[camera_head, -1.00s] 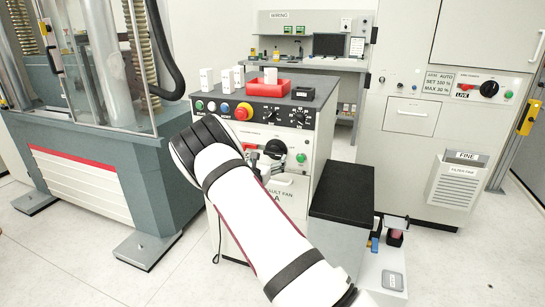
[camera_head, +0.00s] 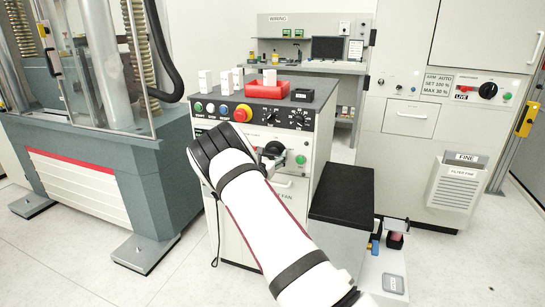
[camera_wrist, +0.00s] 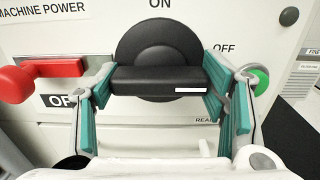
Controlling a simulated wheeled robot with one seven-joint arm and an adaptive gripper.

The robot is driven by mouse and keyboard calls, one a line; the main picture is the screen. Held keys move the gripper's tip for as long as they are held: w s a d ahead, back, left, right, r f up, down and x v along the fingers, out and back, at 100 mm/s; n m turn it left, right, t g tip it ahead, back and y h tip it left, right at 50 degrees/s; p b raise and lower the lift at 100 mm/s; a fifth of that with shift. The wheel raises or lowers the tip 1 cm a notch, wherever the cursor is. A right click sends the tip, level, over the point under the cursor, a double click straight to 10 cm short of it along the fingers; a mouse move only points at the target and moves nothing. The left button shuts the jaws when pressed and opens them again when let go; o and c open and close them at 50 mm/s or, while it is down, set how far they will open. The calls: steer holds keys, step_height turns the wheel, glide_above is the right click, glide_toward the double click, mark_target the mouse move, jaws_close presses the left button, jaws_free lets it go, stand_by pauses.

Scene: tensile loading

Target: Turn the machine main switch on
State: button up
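A black rotary knob (camera_wrist: 160,60) with a horizontal grip bar is in the middle of the wrist view. The white mark on the bar is at its right end, on the side of the OFF label; the ON label is above. My gripper (camera_wrist: 160,95) is open, with one teal finger at each end of the bar; I cannot tell whether they touch it. A red lever (camera_wrist: 15,85) is to the left, under the MACHINE POWER label. In the head view the knob (camera_head: 274,149) shows beside my arm, which hides most of my gripper and the panel's left part.
A green button (camera_wrist: 260,80) is right of the knob, close to my right finger. Above is a control console with a red mushroom button (camera_head: 243,112) and a red tray (camera_head: 266,90). A black-topped box (camera_head: 342,198) stands right of the cabinet.

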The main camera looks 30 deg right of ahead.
steer(key=shift+n, duration=0.3)
steer(key=n, duration=0.3)
steer(key=shift+n+p, duration=0.4)
steer(key=n, duration=0.4)
steer(key=shift+n, duration=0.3)
steer(key=n, duration=0.4)
steer(key=shift+p, duration=0.35)
steer(key=shift+n, duration=2.5)
steer(key=o, duration=1.2)
steer(key=shift+c, duration=0.2)
